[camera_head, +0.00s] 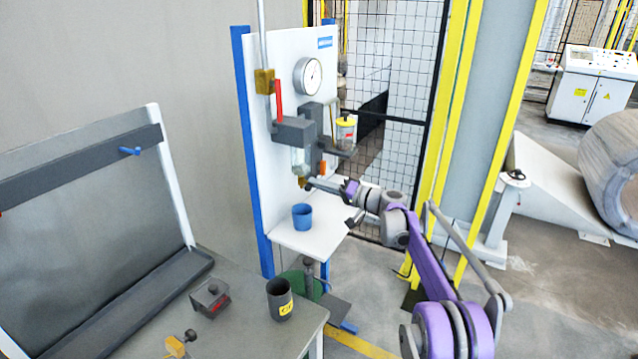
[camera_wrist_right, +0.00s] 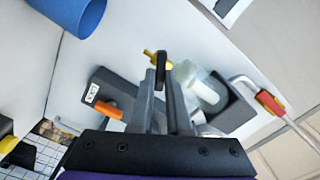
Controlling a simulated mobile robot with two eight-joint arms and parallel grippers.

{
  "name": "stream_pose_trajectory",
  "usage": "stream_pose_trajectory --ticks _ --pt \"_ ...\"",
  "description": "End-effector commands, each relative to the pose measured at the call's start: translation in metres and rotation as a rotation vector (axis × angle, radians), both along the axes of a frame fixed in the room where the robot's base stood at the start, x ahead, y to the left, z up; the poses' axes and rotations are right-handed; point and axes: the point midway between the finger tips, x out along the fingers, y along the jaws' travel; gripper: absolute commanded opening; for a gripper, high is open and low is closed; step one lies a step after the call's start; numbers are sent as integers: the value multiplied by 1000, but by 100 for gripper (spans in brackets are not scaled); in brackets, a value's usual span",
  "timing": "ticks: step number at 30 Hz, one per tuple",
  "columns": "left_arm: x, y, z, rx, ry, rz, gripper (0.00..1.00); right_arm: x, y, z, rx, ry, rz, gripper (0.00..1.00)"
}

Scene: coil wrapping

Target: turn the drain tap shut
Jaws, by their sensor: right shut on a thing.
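The drain tap (camera_head: 301,183) is a small brass fitting under the clear filter bowl (camera_head: 299,160) on the white panel. In the right wrist view the brass tap (camera_wrist_right: 150,53) carries a dark handle (camera_wrist_right: 162,61), and the clear bowl (camera_wrist_right: 203,88) is beside it. My right gripper (camera_head: 311,184) reaches the tap from the right. In the wrist view its fingers (camera_wrist_right: 163,82) are closed around the dark handle, with its end showing between the tips. The exact angle of the handle is hard to tell. My left gripper is not in view.
A blue cup (camera_head: 302,217) stands on the white shelf (camera_head: 325,236) below the tap. A red lever (camera_head: 278,100), a gauge (camera_head: 308,76) and an orange knob (camera_head: 322,167) are close by. A dark cup (camera_head: 280,299) stands on the grey bench (camera_head: 245,318) in front.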

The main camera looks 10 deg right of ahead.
Motion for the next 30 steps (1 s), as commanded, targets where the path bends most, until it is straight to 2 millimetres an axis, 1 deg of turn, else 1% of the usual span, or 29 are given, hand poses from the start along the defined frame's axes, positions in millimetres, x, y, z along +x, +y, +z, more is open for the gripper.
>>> stream_pose_trajectory --ticks 9,15,21,30 --pt "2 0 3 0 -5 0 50 1 -1 -1 164 226 -1 0" --pt "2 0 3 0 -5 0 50 1 -1 -2 242 332 -1 0" --pt "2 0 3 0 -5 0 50 1 -1 -2 292 401 -2 0" --pt "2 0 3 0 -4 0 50 1 -1 -2 320 439 -2 0"
